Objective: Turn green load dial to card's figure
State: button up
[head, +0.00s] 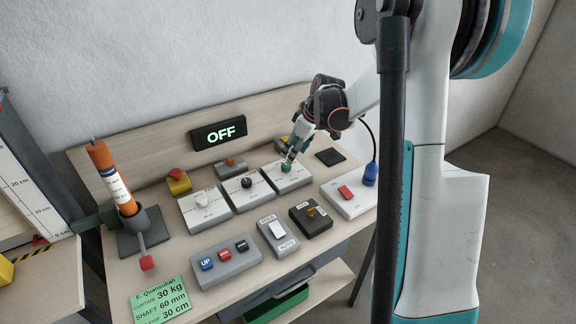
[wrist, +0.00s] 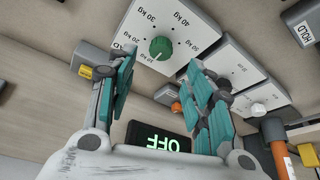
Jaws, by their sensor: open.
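The green load dial (wrist: 161,48) sits on a white-topped box (wrist: 205,28) with kg marks around it, among them 30 kg and 40 kg, upside down in the wrist view. I cannot tell surely which mark its pointer faces. In the head view the dial (head: 286,167) is at the back right of the bench. My gripper (wrist: 161,64) is open, its fingers on either side of the dial in the wrist view; contact is not clear. In the head view my gripper (head: 291,156) is just over the dial. The green card (head: 162,300) reads curtain 30 kg, shaft 60 mm and 30 cm.
Two similar dial boxes, with a black knob (head: 246,183) and a white knob (head: 202,200), stand left of it. A display (head: 219,133) reads OFF. A red-switch box (head: 348,194) and a black box (head: 311,215) stand nearer. An orange cylinder (head: 110,175) stands at left.

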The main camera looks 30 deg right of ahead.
aim_at(286, 165)
jog(key=b+x, duration=0.2)
jog(key=x, duration=0.5)
jog(key=shift+w+a+f, duration=0.1)
jog(key=shift+f, duration=0.2)
jog(key=c, duration=1.1)
